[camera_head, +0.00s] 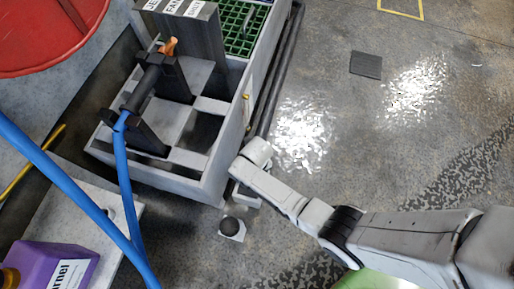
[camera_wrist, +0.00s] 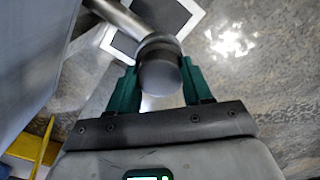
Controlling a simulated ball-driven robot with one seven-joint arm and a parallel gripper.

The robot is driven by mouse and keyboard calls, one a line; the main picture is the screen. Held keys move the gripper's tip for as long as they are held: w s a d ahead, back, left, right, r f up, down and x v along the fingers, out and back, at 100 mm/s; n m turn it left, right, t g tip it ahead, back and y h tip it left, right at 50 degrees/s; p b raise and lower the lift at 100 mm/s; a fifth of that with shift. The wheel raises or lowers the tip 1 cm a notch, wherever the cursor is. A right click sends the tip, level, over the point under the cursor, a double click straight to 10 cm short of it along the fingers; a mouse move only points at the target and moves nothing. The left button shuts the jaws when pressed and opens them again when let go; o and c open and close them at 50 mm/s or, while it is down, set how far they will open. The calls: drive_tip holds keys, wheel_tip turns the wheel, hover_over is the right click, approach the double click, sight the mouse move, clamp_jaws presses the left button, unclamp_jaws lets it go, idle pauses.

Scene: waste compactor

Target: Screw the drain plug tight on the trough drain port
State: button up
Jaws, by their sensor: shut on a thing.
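The drain plug (camera_wrist: 160,76) is a dark grey round cap in the wrist view. It sits between the green fingers of my gripper (camera_wrist: 159,70), which is shut on it. A grey pipe (camera_wrist: 118,17) runs from the upper left to a rounded collar (camera_wrist: 158,42) directly behind the plug, apparently the drain port. The plug covers the joint, so I cannot tell how far it is seated. In the head view my arm reaches to the lower front corner of the grey trough-like frame (camera_head: 189,186); the plug and fingertips are hidden there.
A small plate with a black knob (camera_head: 232,226) lies on the floor near my wrist. Blue hoses (camera_head: 127,185) hang at left, above a purple container (camera_head: 55,265). A green grate (camera_head: 240,25) sits on the frame's far end. The floor at right is mostly open.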

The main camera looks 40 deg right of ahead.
drive_tip(key=shift+f, duration=0.15)
idle(0.5)
drive_tip(key=o, duration=0.5)
drive_tip(key=shift+c, duration=0.2)
drive_tip(key=c, duration=0.5)
drive_tip(key=m, duration=0.5)
drive_tip(key=shift+p, duration=0.3)
drive_tip(key=m, duration=0.5)
